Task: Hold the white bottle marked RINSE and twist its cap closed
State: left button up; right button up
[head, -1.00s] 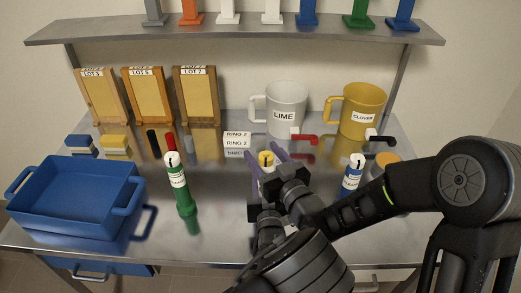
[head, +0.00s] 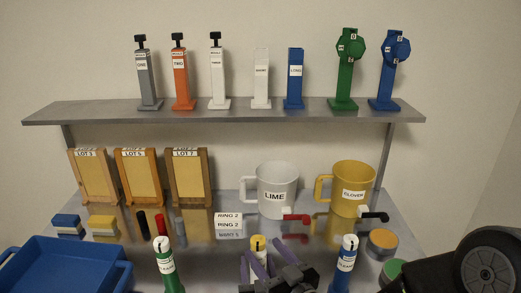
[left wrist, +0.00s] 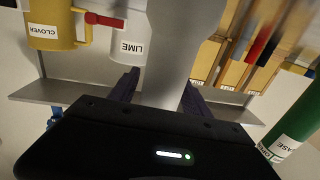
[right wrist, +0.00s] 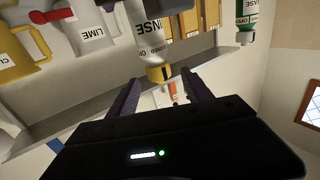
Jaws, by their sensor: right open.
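The white bottle marked RINSE (right wrist: 148,28) shows its label partly in the right wrist view. Its yellow cap (head: 257,242) shows near the bottom of the head view and also in the right wrist view (right wrist: 158,73). My right gripper (head: 259,262) is open, its purple fingers either side of the cap's line, with a gap beside the cap in the right wrist view (right wrist: 162,80). My left gripper (left wrist: 159,82) has a finger against each side of the pale bottle body (left wrist: 178,40) and appears shut on it. The left gripper is not distinguishable in the head view.
A green bottle (head: 167,270) stands left and a blue bottle (head: 344,262) right of the cap. Behind stand the LIME mug (head: 272,180), CLOVER mug (head: 350,178) and wooden frames (head: 140,180). A blue tray (head: 60,268) lies left. A shelf (head: 230,111) spans the back.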

pick_arm(q)
jog(key=shift+o, duration=0.5)
jog(key=shift+s, duration=0.15)
jog(key=s, duration=0.4)
jog(key=s+d, duration=0.1)
jog(key=s, duration=0.6)
jog(key=shift+s+d, duration=0.15)
jog(key=shift+s, duration=0.2)
